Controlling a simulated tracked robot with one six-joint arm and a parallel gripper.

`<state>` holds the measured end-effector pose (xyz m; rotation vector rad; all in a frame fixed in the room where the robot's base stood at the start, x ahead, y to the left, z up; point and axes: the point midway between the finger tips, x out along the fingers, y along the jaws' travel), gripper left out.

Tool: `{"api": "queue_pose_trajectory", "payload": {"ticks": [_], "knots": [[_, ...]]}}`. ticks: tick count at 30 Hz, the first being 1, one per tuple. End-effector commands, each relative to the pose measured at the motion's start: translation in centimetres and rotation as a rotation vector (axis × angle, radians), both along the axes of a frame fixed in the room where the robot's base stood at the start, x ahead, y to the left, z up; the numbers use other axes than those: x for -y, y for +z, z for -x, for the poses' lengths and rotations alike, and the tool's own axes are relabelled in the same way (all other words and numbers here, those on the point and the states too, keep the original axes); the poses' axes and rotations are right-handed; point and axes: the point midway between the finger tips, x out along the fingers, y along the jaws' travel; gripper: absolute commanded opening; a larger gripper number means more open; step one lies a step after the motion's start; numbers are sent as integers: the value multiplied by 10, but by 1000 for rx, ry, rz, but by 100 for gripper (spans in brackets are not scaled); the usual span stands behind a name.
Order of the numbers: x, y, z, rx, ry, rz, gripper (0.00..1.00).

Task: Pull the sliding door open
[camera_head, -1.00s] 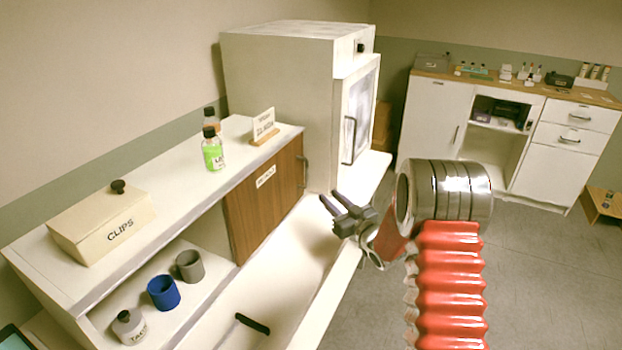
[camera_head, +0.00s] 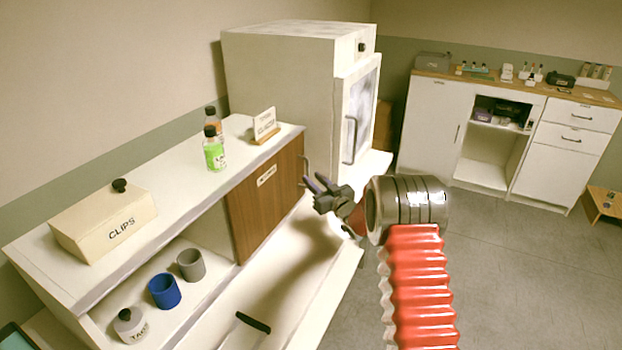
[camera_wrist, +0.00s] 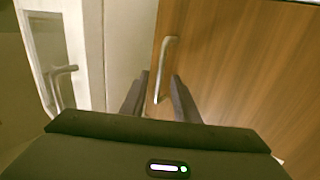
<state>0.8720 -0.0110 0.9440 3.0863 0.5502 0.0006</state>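The brown wooden sliding door (camera_head: 262,208) closes the right part of the low white shelf unit, and a small label is on it. Its metal handle (camera_head: 304,171) is at the door's right edge. In the wrist view the door (camera_wrist: 245,75) fills the right side, and its handle (camera_wrist: 163,68) stands upright ahead, with its lower end between my fingers in the picture. My gripper (camera_head: 316,187) is open and empty, just in front of the handle; the wrist view also shows its two fingers apart (camera_wrist: 158,98). I cannot tell whether they touch the handle.
A white cabinet (camera_head: 285,90) with a glass door and handle (camera_head: 350,140) stands right behind the handle. On the shelf top are a clips box (camera_head: 105,222), bottles (camera_head: 214,152) and a sign (camera_head: 264,124). Cups (camera_head: 164,291) stand in the open left bay.

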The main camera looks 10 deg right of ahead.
Motion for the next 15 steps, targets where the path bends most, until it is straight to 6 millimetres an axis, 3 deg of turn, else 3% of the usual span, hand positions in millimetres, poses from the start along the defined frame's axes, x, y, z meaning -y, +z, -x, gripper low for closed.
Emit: {"api": "queue_pose_trajectory", "payload": {"ticks": [6,15], "knots": [[-7,0,-17,0,0,-1,28],[-7,0,-21,0,-1,-1,28]]}}
